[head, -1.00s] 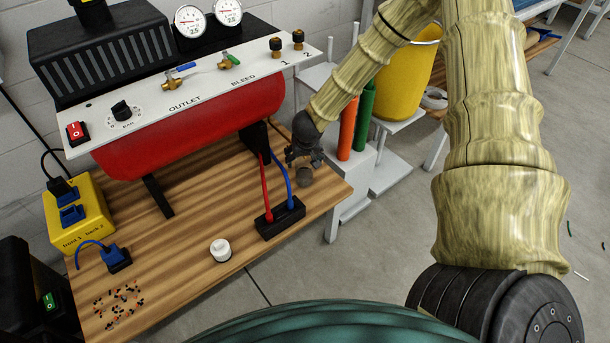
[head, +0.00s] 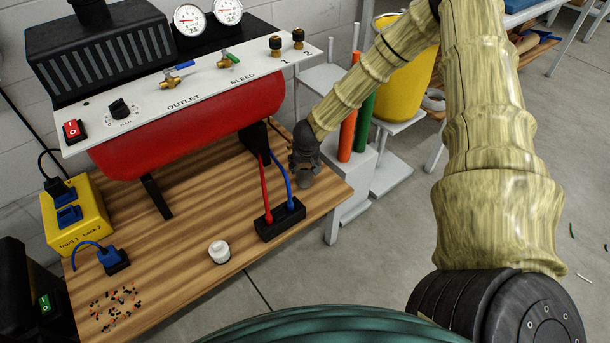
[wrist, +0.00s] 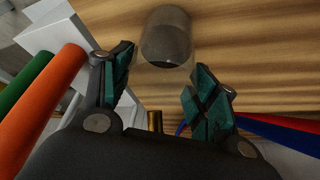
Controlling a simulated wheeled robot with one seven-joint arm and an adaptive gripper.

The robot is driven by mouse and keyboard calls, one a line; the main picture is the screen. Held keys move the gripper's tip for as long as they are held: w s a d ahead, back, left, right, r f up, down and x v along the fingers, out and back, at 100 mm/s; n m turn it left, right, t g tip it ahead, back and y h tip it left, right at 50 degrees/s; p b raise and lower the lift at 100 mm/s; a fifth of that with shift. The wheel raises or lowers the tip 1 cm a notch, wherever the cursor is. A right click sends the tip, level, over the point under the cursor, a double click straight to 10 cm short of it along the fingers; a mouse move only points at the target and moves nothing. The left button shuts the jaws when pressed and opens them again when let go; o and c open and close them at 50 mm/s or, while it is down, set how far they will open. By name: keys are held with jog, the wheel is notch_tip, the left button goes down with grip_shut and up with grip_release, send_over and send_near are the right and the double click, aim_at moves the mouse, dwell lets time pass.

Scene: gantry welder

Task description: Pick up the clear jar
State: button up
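The clear jar (wrist: 166,38) shows in the wrist view as a see-through cylinder with dark grey contents, over the wooden table top. It lies just beyond my fingertips, roughly in line with the space between them. My gripper (wrist: 158,72) is open, with its two green-padded fingers spread apart and nothing between them. In the head view my gripper (head: 305,163) points down close above the jar (head: 305,181), near the right edge of the wooden table (head: 190,255). The gripper partly hides the jar there.
A black block (head: 279,219) with red and blue leads stands close to the jar. Orange (head: 350,128) and green (head: 365,121) cylinders stand just right of the table. A white knob-like piece (head: 219,251) sits nearer the front. A red tank (head: 190,130) stands behind.

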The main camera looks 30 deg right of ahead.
jog(key=c, duration=0.9)
jog(key=shift+c, duration=0.2)
jog(key=shift+r, duration=0.15)
